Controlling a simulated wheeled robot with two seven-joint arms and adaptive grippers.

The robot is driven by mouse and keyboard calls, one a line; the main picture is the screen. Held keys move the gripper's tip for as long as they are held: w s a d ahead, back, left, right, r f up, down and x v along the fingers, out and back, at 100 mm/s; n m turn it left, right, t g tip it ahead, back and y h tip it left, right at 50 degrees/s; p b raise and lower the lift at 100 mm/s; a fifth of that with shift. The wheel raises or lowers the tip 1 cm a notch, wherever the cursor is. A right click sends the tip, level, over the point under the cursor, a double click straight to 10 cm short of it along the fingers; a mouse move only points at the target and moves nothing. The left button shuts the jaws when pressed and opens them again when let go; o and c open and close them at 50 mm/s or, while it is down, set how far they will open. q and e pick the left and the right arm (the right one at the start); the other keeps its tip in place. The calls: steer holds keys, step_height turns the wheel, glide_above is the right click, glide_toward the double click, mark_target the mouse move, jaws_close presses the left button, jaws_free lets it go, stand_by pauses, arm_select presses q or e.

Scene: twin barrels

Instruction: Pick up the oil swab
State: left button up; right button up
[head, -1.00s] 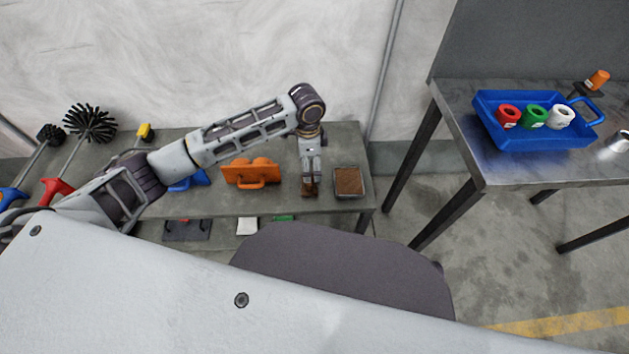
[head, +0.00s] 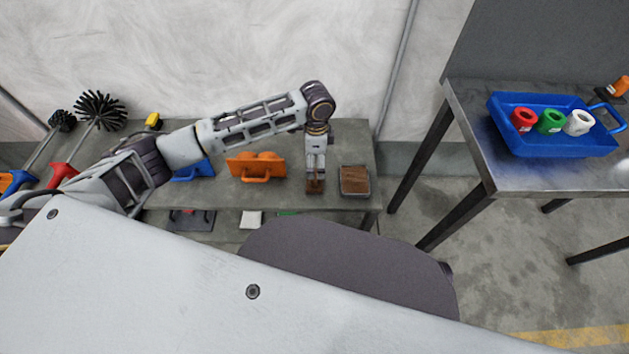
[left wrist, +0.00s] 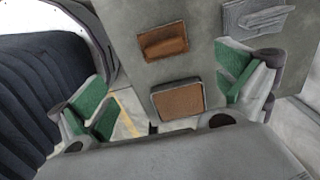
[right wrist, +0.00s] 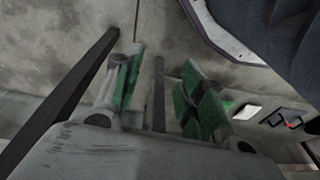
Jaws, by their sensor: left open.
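A small brown block (head: 314,187) lies on the grey bench, and it also shows in the left wrist view (left wrist: 163,40). It may be the oil swab; I cannot tell for sure. Beside it is a grey-rimmed tray with a brown pad (head: 354,181), also in the left wrist view (left wrist: 180,101). My left gripper (head: 315,172) points down over the bench by the brown block. My right gripper (right wrist: 160,85) is open and empty, low near a dark table leg.
Left along the bench (head: 345,135) are an orange handled tool (head: 256,166), a blue tool (head: 192,171) and black round brushes (head: 99,110). A lower shelf holds a white block (head: 250,219). At right a metal table (head: 520,178) carries a blue tray (head: 570,148) of coloured rolls.

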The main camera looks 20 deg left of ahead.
mark_target(316, 176)
arm_select(q)
step_height(316, 176, down, 5)
steer(key=shift+r+b, duration=0.15)
steer(key=shift+b, duration=0.45)
steer(key=shift+f, duration=0.55)
arm_select(e)
steer(key=shift+a+r, duration=0.25)
steer(key=shift+r, duration=0.75)
arm_select(q)
steer(key=shift+w+a+f+b, duration=0.15)
steer(key=shift+f+b, duration=0.35)
steer(key=shift+f, duration=0.25)
steer(key=shift+w+a+f+b, duration=0.1)
steer(key=shift+f+b, duration=0.2)
steer(key=shift+f, duration=0.3)
steer(key=shift+w+a+f+b, duration=0.1)
steer(key=shift+f+b, duration=0.15)
steer(key=shift+f, duration=0.95)
arm_select(e)
steer(key=r, duration=0.2)
steer(key=w+r+t, duration=0.1)
steer(key=shift+a+r+y, duration=0.3)
steer(key=shift+a, duration=0.05)
steer(key=shift+s+f, duration=0.2)
